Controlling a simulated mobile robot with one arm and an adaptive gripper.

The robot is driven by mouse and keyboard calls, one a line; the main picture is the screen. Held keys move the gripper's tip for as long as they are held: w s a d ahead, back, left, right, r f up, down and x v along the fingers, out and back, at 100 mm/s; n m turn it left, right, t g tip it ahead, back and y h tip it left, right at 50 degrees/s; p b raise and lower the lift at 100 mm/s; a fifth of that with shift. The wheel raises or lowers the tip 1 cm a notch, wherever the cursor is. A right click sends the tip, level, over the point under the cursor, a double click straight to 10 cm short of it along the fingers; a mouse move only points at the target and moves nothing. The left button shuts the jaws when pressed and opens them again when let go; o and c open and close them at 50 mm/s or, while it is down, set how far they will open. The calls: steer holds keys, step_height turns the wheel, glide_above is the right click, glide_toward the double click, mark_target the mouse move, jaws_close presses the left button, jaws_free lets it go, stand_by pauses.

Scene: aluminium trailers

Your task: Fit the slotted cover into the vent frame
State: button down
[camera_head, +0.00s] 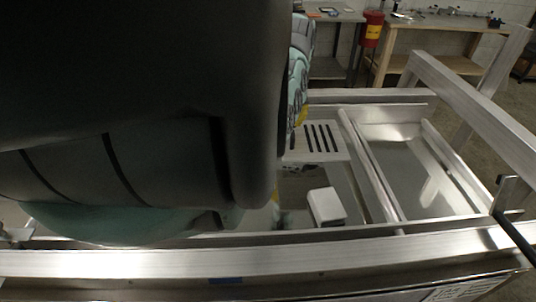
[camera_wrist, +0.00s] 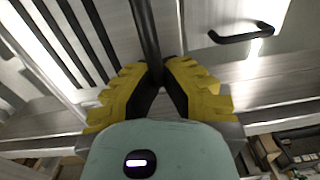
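The slotted cover (camera_head: 319,139) is a pale metal panel with several dark slots, level above the trailer floor in the head view. Its left part is hidden behind my arm. In the wrist view the slotted cover (camera_wrist: 52,58) fills the upper left, close to the camera. My gripper (camera_wrist: 160,72) has yellow fingers drawn in on both sides of a black bar (camera_wrist: 146,30), which looks like the cover's handle. In the head view only a sliver of yellow finger shows left of the cover. I cannot pick out the vent frame with certainty.
A small white block (camera_head: 327,207) stands on the trailer floor below the cover. Metal rails (camera_head: 370,165) cross the trailer, and a raised side beam (camera_head: 470,100) runs at the right. A second black handle (camera_wrist: 244,36) is on a pale surface. Workbenches (camera_head: 440,38) stand behind.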

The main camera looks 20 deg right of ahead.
step_height(320, 180, down, 4)
steer(key=shift+s+r, duration=0.1)
steer(key=shift+s, duration=0.05)
steer(key=shift+w+f+p, duration=0.2)
steer(key=shift+f+p, duration=0.15)
steer(key=shift+f, duration=0.35)
steer(key=shift+s+a+f, duration=0.1)
steer(key=shift+f, duration=0.25)
steer(key=shift+f+p, duration=0.65)
steer(key=shift+f, duration=0.8)
steer(key=c, duration=1.1)
jaws_free()
steer(key=shift+c, duration=0.2)
